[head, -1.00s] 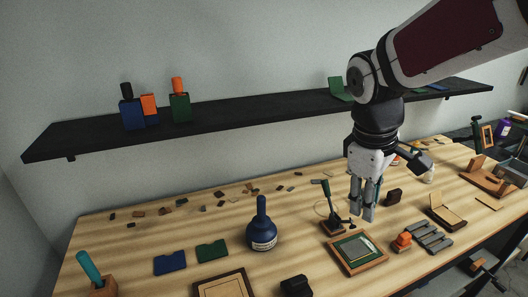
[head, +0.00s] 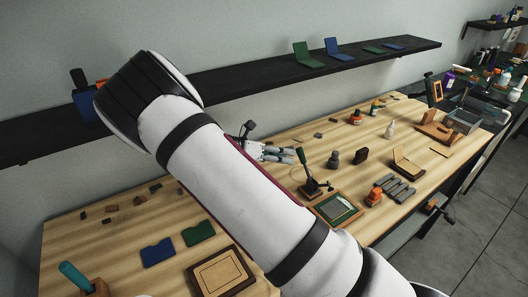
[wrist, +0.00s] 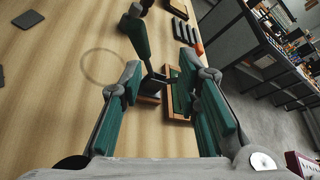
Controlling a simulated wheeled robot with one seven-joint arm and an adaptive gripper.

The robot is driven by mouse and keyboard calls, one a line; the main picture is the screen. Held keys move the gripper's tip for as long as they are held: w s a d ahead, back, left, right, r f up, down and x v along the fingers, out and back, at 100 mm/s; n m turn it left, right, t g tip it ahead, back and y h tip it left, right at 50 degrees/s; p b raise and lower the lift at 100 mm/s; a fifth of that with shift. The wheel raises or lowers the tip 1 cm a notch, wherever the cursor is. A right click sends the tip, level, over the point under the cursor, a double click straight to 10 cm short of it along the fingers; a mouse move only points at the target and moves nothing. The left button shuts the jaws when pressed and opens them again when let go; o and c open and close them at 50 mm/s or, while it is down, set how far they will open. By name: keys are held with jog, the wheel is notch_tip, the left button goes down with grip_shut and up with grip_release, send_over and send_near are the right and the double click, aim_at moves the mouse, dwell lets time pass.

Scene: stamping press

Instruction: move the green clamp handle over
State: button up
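The green clamp handle (head: 301,157) stands upright, tilted slightly left, on its dark toggle clamp (head: 316,188) beside a wooden-framed fixture (head: 338,208). In the wrist view the handle (wrist: 136,36) lies just beyond the fingertips, nearer the left finger. The clamp's base (wrist: 150,97) shows between the fingers. My gripper (head: 291,154) lies nearly level, just left of the handle top. In the wrist view my gripper (wrist: 160,62) is open, its two green-padded fingers apart with nothing held. Whether a finger touches the handle cannot be told.
An orange-topped part (head: 374,196) and grey bars (head: 398,189) lie right of the fixture. A dark knobbed piece (head: 334,159) and a dark block (head: 361,155) stand behind. The black shelf (head: 240,85) runs along the wall. My arm hides the middle of the bench.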

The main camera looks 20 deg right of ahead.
jog(key=w+d+f+n+h, duration=0.1)
jog(key=w+d+f+n, duration=0.1)
jog(key=d, duration=0.4)
jog(key=shift+f+t+p, duration=0.4)
jog(key=shift+f+p, duration=0.05)
jog(key=shift+f, duration=0.15)
jog(key=shift+d, duration=0.1)
jog(key=c, duration=0.6)
